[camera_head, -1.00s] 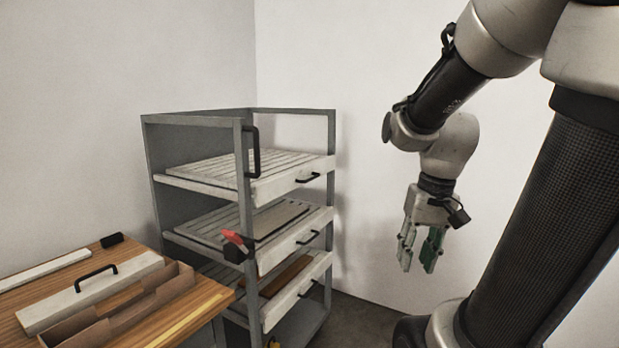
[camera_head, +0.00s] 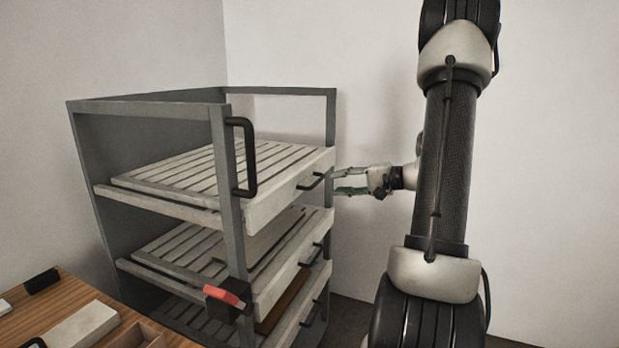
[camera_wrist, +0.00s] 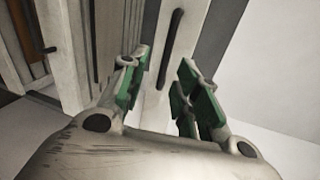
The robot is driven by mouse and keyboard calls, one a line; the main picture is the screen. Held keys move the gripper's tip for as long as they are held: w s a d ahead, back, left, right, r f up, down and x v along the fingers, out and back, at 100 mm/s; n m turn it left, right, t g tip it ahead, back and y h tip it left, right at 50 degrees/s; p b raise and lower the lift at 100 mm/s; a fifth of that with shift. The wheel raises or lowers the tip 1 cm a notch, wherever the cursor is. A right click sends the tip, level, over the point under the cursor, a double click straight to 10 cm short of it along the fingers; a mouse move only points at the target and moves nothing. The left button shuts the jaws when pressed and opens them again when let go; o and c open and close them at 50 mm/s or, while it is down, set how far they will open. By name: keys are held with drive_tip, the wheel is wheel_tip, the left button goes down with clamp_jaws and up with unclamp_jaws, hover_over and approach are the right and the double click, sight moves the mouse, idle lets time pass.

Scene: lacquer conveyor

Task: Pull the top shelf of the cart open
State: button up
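The grey cart (camera_head: 228,170) stands left of centre in the head view. Its top shelf (camera_head: 290,194) is a pale slatted tray, in line with the shelves below. A black handle (camera_head: 312,182) is on the shelf's front; the handle also shows in the wrist view (camera_wrist: 171,45). My gripper (camera_head: 338,181) is just right of this handle, pointing left at it. In the wrist view my gripper (camera_wrist: 160,88) is open, its green-padded fingers apart with the handle's near end ahead between them. Contact with the handle cannot be told.
The middle shelf (camera_head: 285,282) with its own handle (camera_head: 312,254) is below. An upright black handle (camera_head: 243,157) is on the cart's post, and a red-and-black latch (camera_head: 226,297) is lower down. A wooden table (camera_head: 75,290) is at lower left. Bare wall is at right.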

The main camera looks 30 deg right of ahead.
sight(319, 182)
drive_tip(key=shift+n, duration=0.5)
drive_tip(key=x, duration=0.7)
drive_tip(key=shift+w+a+r, duration=0.25)
drive_tip(key=shift+a+r, duration=0.05)
drive_tip(key=shift+a, duration=0.1)
clamp_jaws()
